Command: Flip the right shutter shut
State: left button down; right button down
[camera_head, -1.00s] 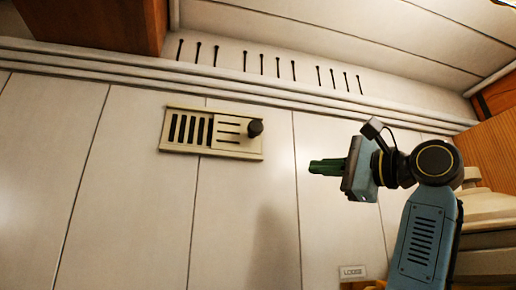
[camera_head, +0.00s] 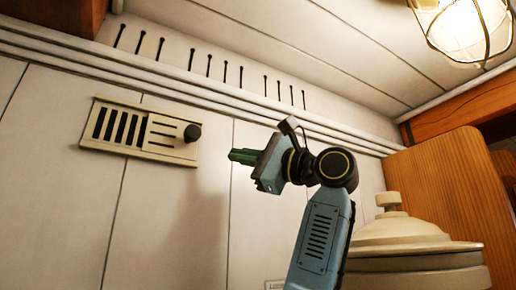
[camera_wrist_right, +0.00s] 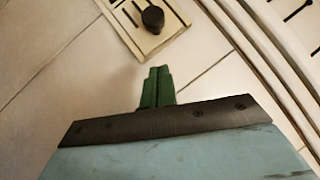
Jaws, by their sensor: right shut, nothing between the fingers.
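A cream vent (camera_head: 88,135) is set on the white panelled wall, left of centre in the head view. Its left part shows open dark slots. A sliding shutter plate (camera_head: 165,140) with narrower slots covers its right part and carries a round black knob (camera_head: 192,133). The knob (camera_wrist_right: 153,17) and part of the vent (camera_wrist_right: 150,42) also show at the top of the right wrist view. My right gripper (camera_head: 232,156) has green fingers, shut and empty, pointing left. They are to the right of and slightly below the knob, apart from it. My left gripper is out of view.
A lidded cream pot (camera_head: 410,235) stands at the lower right, in front of a wooden panel (camera_head: 450,190). A caged lamp (camera_head: 462,28) hangs at the upper right. Rails (camera_head: 220,98) run along the wall above the vent. The wall around the knob is clear.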

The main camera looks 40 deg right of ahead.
jog(key=w+a+r+p, duration=0.2)
jog(key=w+a+r, duration=0.1)
jog(key=w+a, duration=0.1)
jog(key=shift+a+p, duration=0.25)
jog(key=shift+p, duration=0.15)
jog(key=shift+f, duration=0.1)
